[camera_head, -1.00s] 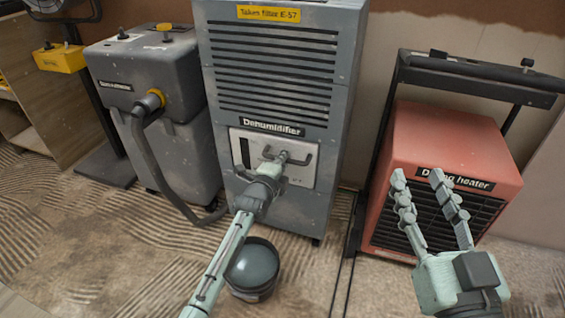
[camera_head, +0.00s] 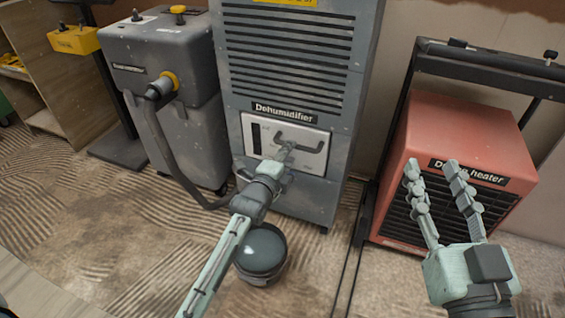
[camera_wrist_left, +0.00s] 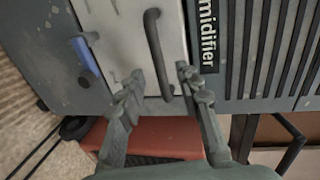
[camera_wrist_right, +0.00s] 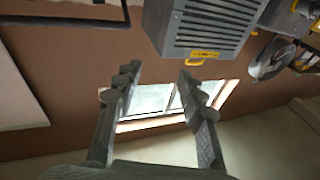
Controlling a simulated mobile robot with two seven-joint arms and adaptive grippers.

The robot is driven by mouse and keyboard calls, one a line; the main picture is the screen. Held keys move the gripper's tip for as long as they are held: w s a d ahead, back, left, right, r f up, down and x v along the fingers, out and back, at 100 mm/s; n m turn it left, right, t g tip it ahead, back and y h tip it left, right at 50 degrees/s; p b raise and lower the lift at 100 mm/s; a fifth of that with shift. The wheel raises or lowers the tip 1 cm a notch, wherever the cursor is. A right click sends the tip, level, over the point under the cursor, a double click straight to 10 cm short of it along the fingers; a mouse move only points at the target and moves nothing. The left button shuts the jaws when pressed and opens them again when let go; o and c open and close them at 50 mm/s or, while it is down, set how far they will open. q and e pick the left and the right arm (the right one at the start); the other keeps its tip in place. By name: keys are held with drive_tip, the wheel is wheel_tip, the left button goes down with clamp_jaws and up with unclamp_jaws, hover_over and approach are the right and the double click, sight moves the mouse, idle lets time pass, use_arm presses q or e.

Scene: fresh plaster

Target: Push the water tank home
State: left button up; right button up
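The water tank shows as a pale front panel (camera_head: 270,130) low in the grey dehumidifier (camera_head: 228,90), with a dark handle (camera_head: 312,147) and a narrow dark window. I cannot tell whether the panel is flush. My left gripper (camera_head: 286,153) is in front of the panel, by the handle's left part, and covers part of it. In the left wrist view its fingers (camera_wrist_left: 160,72) are apart, with one end of the handle (camera_wrist_left: 154,45) between the tips; no grip shows. My right gripper (camera_head: 436,172) is open and empty in front of the red heater.
A dark round bucket (camera_head: 261,252) stands on the floor below my left arm. A grey machine (camera_head: 185,125) with a hose stands at left. The red drying heater (camera_head: 440,125) in a black frame stands at right.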

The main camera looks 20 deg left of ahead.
use_arm(q)
drive_tip(key=v, duration=0.5)
drive_tip(key=shift+s+r, duration=0.1)
drive_tip(key=shift+s, duration=0.15)
use_arm(e)
drive_tip(key=shift+f, duration=0.1)
